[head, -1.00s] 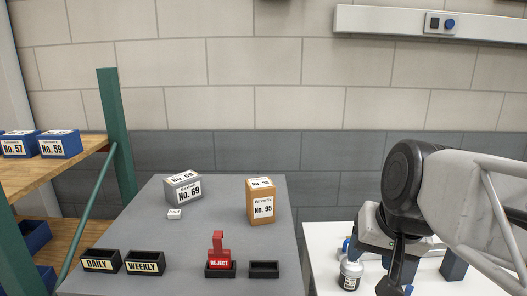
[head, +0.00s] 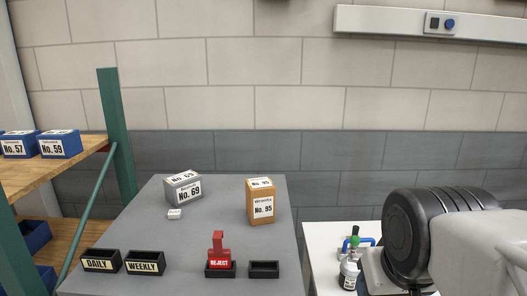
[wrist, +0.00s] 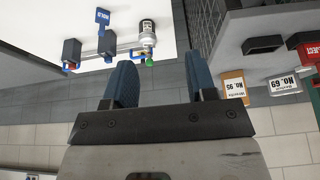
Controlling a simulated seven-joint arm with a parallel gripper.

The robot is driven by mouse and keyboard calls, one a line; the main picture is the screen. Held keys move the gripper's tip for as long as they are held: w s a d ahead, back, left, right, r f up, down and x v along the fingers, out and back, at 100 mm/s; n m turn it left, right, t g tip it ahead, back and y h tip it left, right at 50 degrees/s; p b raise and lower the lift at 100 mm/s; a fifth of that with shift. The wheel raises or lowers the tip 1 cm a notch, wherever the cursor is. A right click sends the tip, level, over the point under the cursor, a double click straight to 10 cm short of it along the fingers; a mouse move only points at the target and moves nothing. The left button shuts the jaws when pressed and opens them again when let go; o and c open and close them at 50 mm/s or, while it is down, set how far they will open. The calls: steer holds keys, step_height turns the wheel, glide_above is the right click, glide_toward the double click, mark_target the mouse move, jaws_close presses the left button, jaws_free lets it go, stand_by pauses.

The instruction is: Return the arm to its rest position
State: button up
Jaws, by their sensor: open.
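My gripper (wrist: 162,75) shows in the wrist view with its two blue fingers wide apart and nothing between them. In the head view my arm is at the lower right, over the white table (head: 322,240); the fingers are hidden or out of frame there. The wrist view looks toward the white table (wrist: 185,25) at its top and the grey table (wrist: 240,25) at its upper right, both turned upside down. The fingers appear clear of everything.
The grey table (head: 225,225) bears a grey No. 69 box (head: 183,188), an orange No. 95 box (head: 261,203), a red REJECT piece (head: 219,252) and small black trays (head: 264,269). A bottle (head: 349,272) stands on the white table. A shelf (head: 60,170) is at left.

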step_height(320, 180, down, 6)
steer(key=g, duration=0.2)
steer(key=shift+w+d, duration=0.15)
steer(key=shift+w, duration=0.2)
steer(key=shift+f, duration=0.1)
stand_by(0.9)
